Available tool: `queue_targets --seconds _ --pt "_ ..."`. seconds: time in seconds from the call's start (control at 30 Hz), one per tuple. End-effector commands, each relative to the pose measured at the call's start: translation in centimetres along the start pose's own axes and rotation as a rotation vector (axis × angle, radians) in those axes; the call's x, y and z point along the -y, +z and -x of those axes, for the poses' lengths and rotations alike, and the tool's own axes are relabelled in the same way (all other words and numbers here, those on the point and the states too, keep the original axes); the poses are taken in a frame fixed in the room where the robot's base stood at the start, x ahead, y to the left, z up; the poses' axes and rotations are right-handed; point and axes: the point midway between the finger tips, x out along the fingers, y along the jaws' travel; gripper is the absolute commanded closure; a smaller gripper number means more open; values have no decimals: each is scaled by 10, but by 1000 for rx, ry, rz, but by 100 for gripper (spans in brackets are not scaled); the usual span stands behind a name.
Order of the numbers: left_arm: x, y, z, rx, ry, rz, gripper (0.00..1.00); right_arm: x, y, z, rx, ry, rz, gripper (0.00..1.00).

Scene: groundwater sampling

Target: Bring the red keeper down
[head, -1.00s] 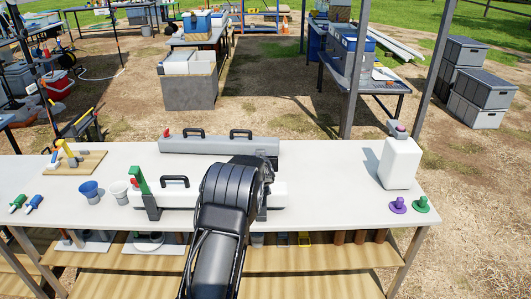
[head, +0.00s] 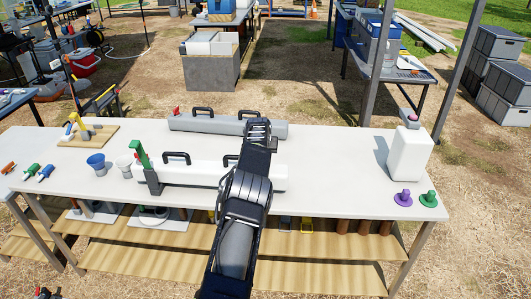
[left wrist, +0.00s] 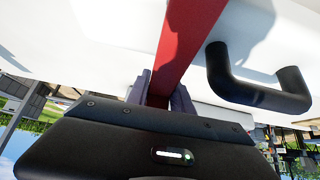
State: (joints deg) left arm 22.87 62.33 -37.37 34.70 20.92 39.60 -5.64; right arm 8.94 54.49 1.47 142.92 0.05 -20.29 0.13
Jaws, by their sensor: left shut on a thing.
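In the left wrist view the red keeper (left wrist: 188,38) is a flat red bar running up across a white body. My left gripper (left wrist: 161,92) is shut on its lower part in that view. In the head view a white tube (head: 205,176) lies on the bench with a black handle (head: 177,157); the handle near the keeper in the wrist view (left wrist: 255,88) looks alike. My left arm crosses the tube's right part in the head view and hides the red keeper and the fingertips. My right gripper is not in view.
A green keeper (head: 139,150) stands raised at the tube's left end. A grey tube (head: 222,125) lies behind. Blue (head: 96,163) and white (head: 124,167) cups stand left; a white jug (head: 409,155) and purple and green caps stand right. The bench (head: 335,165) is clear between arm and jug.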

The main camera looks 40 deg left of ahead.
Motion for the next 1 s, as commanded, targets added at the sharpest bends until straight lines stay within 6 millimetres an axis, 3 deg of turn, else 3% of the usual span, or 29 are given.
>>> queue_targets --seconds 0.03,0.1,0.67,0.7,0.93,1.0 --pt "2 10 -6 19 -2 2 100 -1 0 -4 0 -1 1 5" --pt "2 12 -7 20 -3 1 100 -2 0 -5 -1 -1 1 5" --pt "2 14 -8 19 -1 0 100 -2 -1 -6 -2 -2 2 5" --pt "2 14 -8 19 -1 0 71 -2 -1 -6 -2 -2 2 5" --pt "2 10 -6 11 0 -1 52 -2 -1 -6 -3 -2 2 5" --pt "1 9 -6 9 0 -1 51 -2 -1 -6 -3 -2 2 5"
